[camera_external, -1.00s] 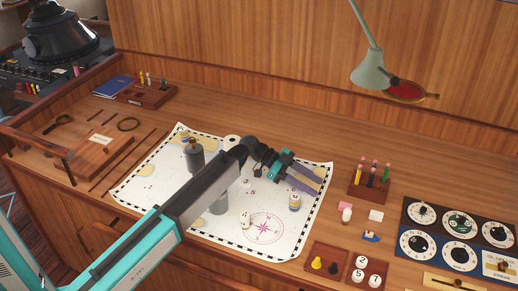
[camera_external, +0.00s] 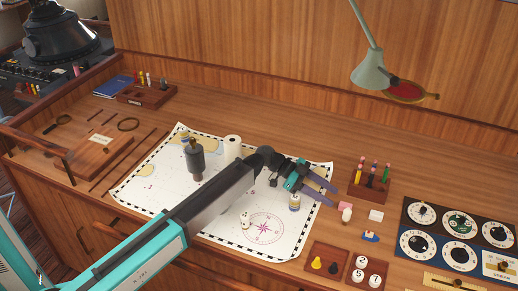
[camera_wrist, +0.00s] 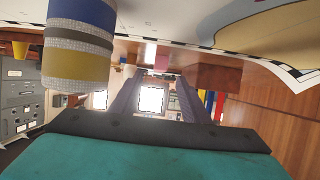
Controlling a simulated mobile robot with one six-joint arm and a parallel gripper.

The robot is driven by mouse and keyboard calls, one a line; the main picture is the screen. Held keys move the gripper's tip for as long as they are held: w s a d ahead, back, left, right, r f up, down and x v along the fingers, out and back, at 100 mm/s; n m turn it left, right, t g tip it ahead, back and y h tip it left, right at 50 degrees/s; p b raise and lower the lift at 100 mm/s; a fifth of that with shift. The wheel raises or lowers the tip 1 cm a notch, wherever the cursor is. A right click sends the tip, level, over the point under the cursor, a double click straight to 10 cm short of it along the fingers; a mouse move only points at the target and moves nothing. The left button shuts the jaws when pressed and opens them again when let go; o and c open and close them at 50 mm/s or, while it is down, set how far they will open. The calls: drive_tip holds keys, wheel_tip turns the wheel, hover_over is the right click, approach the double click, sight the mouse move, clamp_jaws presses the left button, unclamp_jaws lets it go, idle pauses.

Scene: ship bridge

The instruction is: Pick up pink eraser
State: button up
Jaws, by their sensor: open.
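The pink eraser (camera_external: 344,206) is a small block on the wooden desk, right of the chart. A white, rounded piece (camera_external: 347,215) stands close in front of it and hides part of it. My gripper (camera_external: 332,195) is open and empty, with its fingers pointing right, just left of the eraser in the external view. I cannot tell its exact height. In the wrist view the two fingers (camera_wrist: 158,82) are spread apart with nothing held between them.
A banded cylinder (camera_external: 294,202) stands on the chart (camera_external: 210,225) beside my fingers and looms large in the wrist view (camera_wrist: 78,72). A pen rack (camera_external: 354,191) stands behind the eraser, a white block (camera_external: 376,215) to its right. A desk lamp (camera_external: 370,70) overhangs the back.

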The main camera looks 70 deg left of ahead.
sight(344, 204)
drive_tip(key=shift+x, duration=0.85)
drive_tip(key=shift+p+x, duration=0.9)
drive_tip(key=shift+x, duration=1.85)
drive_tip(key=shift+c, duration=0.2)
clamp_jaws()
